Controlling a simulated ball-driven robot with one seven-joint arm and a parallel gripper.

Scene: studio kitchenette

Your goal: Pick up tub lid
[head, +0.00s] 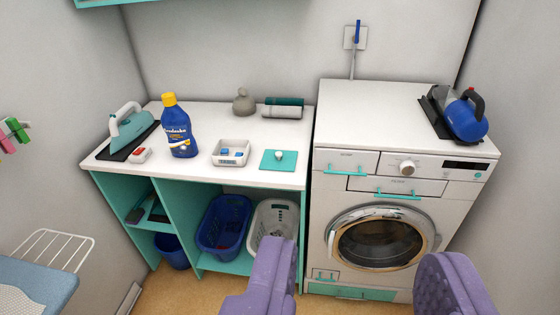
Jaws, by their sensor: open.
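The tub lid (270,163) is a flat teal square with a small pale round knob. It lies on the white counter, just right of the open white tub (231,160) and apart from it. The tub holds a few small blue and white pieces and has a label on its front. My gripper (356,250) shows as two purple fingers at the bottom, spread wide apart with nothing between them. In the picture it is below and right of the lid, in front of the washing machine, well short of the counter.
Left on the counter stand a blue bottle (178,132), a teal iron (130,131) and a small red-and-white item (140,155). Rolled towels (283,110) and a grey lump (243,102) lie behind. The washing machine (378,170) stands right, slightly higher, carrying a blue kettle-like appliance (466,121).

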